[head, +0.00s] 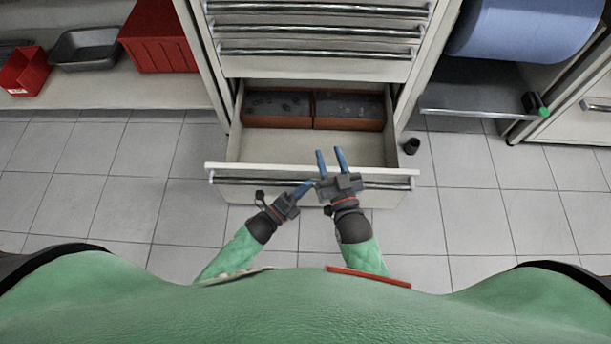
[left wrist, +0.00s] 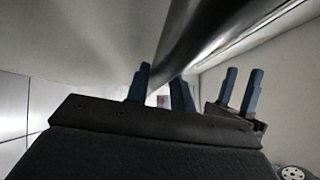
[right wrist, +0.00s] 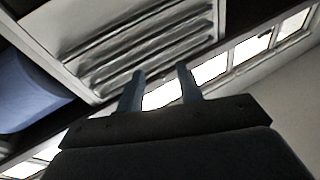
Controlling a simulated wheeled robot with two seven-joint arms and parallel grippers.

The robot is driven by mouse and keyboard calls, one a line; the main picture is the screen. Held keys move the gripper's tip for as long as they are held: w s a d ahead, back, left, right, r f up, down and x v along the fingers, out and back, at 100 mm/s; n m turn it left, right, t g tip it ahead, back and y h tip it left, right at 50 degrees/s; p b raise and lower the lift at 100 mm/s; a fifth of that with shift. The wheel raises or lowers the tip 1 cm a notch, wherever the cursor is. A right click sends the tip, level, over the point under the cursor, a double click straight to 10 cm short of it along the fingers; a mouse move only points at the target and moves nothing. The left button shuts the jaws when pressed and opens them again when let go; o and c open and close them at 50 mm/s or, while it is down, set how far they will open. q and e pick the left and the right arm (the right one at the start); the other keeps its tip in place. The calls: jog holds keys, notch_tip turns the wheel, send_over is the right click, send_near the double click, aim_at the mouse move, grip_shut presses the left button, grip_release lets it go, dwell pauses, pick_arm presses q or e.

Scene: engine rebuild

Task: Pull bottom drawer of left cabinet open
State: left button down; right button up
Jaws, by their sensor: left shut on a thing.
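The bottom drawer (head: 270,148) of the cabinet stands pulled out, with two brown bins (head: 278,108) at its back and bare floor in front. Its bar handle (head: 385,184) runs along the drawer front, and the bar also shows large in the left wrist view (left wrist: 195,50). My left gripper (head: 306,187) is at the middle of this handle, with its blue fingers shut around the bar. My right gripper (head: 330,156) is beside it on the right, above the drawer front. Its fingers are apart with nothing between them, as the right wrist view (right wrist: 160,85) also shows.
Several closed drawers (head: 320,30) are above the open one. A small black cup-like object (head: 411,146) lies on the floor right of the drawer. Red bins (head: 158,36) and a grey tray (head: 85,47) sit on the left shelf.

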pick_arm(q)
jog(key=shift+s, duration=0.45)
pick_arm(e)
notch_tip(320, 180, down, 2)
jog(key=shift+s+g, duration=0.1)
jog(key=shift+g, duration=0.2)
pick_arm(q)
jog(key=c, duration=1.2)
grip_release()
jog(key=v, duration=0.8)
pick_arm(e)
jog(key=f, duration=0.1)
jog(key=f+g, duration=0.1)
jog(key=shift+s+f, duration=0.25)
jog(key=shift+f, duration=0.1)
jog(key=shift+w+r+h, duration=0.15)
jog(key=shift+r+h, duration=0.15)
jog(key=shift+r, duration=0.05)
